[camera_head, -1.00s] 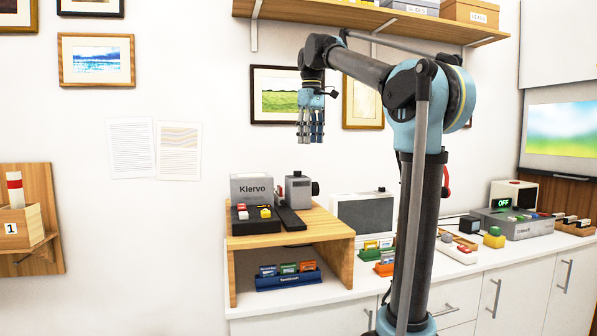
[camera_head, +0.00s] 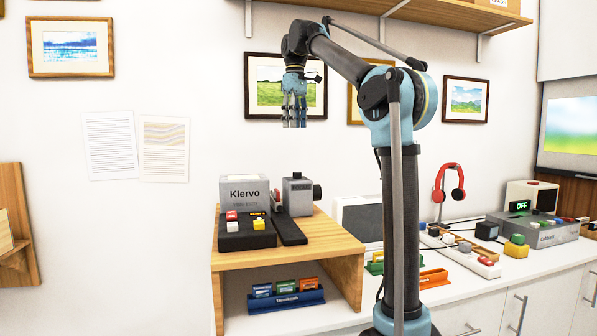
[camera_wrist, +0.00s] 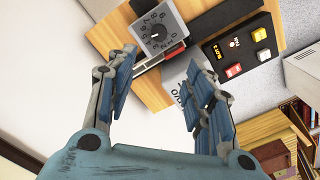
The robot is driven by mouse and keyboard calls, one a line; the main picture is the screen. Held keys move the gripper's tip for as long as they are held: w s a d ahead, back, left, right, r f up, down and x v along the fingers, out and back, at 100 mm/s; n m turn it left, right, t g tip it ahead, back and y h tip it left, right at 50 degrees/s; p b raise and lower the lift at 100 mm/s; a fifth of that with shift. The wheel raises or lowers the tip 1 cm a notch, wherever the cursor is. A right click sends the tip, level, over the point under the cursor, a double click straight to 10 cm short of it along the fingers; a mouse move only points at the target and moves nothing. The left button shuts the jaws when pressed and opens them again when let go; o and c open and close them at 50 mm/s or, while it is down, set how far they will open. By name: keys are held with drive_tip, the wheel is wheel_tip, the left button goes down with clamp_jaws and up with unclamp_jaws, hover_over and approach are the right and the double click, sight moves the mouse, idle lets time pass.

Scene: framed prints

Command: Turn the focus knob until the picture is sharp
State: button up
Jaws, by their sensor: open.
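A blurred landscape picture (camera_head: 570,130) shows on the screen at the right edge of the head view. A small grey unit (camera_head: 298,194) with a black knob (camera_head: 318,192) on its side stands on the wooden stand, beside the grey Klervo box (camera_head: 244,188). In the wrist view, a grey face (camera_wrist: 157,22) carries a round numbered dial with a pointer knob (camera_wrist: 155,34); I cannot tell whether it is the focus knob. My gripper (camera_head: 294,124) is open and empty, fingers down, in the air above the stand. Its spread fingers (camera_wrist: 156,108) also show in the wrist view.
A black panel (camera_head: 246,234) with coloured buttons lies in front of the Klervo box. The wooden stand (camera_head: 340,268) holds a blue rack (camera_head: 286,300) below. A grey console (camera_head: 540,232) reading OFF stands at right, past red headphones (camera_head: 449,184). Framed prints hang behind the arm.

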sight(297, 175)
drive_tip(key=f, duration=1.7)
drive_tip(key=shift+d, duration=0.35)
drive_tip(key=shift+w+r, duration=0.1)
drive_tip(key=c, duration=1.1)
